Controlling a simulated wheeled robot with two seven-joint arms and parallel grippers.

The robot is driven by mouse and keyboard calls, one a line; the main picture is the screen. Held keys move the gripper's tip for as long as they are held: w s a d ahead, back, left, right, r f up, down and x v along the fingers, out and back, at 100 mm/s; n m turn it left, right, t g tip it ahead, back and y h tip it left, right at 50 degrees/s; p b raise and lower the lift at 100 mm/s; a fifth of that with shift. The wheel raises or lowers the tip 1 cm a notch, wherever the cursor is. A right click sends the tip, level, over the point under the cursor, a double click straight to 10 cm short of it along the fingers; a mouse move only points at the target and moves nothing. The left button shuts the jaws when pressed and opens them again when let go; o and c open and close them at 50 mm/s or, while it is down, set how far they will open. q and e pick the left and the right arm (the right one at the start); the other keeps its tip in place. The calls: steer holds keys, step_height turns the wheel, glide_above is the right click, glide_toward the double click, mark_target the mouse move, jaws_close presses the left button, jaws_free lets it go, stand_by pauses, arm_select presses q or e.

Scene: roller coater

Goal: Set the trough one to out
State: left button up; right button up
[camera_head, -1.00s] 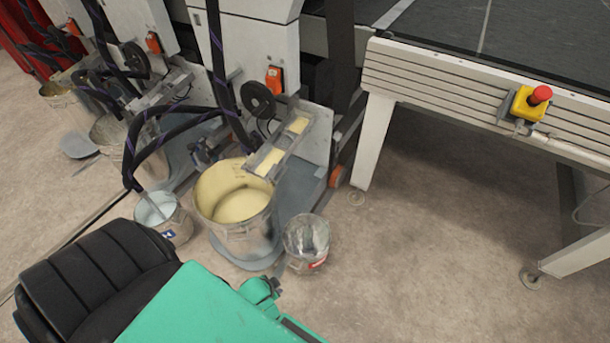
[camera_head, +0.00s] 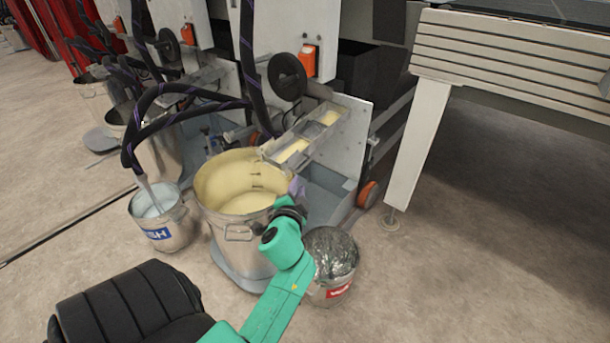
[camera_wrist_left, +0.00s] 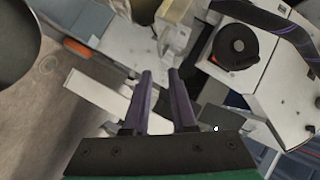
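The trough (camera_head: 322,131) is a narrow metal tray with pale yellow liquid, jutting from the machine's white side plate over the rim of a large bucket (camera_head: 240,232). My left gripper (camera_head: 298,186) is just below the trough, near the bucket's right rim; its purple fingertips are small in the head view. In the left wrist view, the two purple fingers of the left gripper (camera_wrist_left: 160,76) are apart with nothing between them. A black round knob (camera_wrist_left: 235,46) is ahead of them to the right. My right gripper is not in view.
A foil-topped small bucket (camera_head: 331,262) stands close beside my left arm. A smaller bucket (camera_head: 160,222) with a hose stands at left. A black wheel (camera_head: 287,76) and an orange switch (camera_head: 308,60) are above the trough. Floor is free at right, beyond the white table leg (camera_head: 418,145).

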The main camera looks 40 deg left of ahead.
mark_target(305, 166)
arm_select(q)
steer(key=b+x, duration=0.3)
steer(key=x, duration=0.9)
steer(key=shift+w+a+f, duration=0.1)
steer(key=shift+w+f, duration=0.05)
steer(key=shift+w+a, duration=0.3)
steer(key=shift+w, duration=0.15)
jaws_close()
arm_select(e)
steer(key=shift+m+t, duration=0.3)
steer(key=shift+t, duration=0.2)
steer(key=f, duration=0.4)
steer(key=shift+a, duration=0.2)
arm_select(q)
steer(key=shift+d+f, duration=0.1)
